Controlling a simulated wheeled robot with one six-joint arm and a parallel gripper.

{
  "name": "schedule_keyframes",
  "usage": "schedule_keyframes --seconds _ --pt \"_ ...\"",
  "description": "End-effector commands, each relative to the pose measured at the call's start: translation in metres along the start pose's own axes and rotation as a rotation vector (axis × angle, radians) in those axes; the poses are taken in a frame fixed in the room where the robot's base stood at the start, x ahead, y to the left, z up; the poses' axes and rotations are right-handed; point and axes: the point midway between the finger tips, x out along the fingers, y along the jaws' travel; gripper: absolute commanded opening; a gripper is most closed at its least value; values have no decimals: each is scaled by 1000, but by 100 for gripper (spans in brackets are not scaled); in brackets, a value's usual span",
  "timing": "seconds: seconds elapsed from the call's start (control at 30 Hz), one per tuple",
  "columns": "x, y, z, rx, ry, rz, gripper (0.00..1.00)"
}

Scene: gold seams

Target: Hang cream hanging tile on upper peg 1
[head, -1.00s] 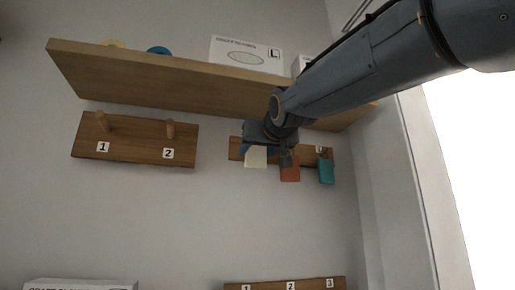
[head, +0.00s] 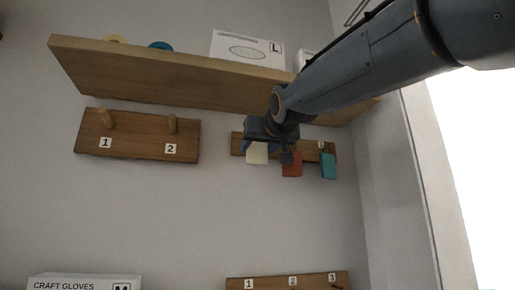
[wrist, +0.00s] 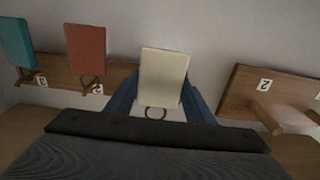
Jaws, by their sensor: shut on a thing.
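The cream hanging tile (head: 257,153) is at my gripper, in front of the right-hand peg board. In the wrist view the cream tile (wrist: 163,77) sits between the two blue fingers of my gripper (wrist: 158,98), with its ring below it. My gripper (head: 262,146) is shut on the tile; the arm partly covers it in the head view. Upper peg 1 (head: 105,117) is the left wooden peg on the left board, above label 1, and is bare. The tile is well to the right of it.
A red tile (head: 292,164) and a teal tile (head: 328,166) hang on the right-hand board (head: 237,144). Bare peg 2 (head: 172,124) is beside peg 1. A wooden shelf (head: 170,82) with boxes juts out above. A lower numbered board (head: 265,284) is at the bottom.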

Motion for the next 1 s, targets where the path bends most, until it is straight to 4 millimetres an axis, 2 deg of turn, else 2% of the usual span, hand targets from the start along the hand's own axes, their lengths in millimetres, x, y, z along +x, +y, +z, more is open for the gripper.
schedule_keyframes --seconds 0.6,1.0 --pt "12 0 0 0 1 0 23" --pt "12 0 0 0 1 0 23"
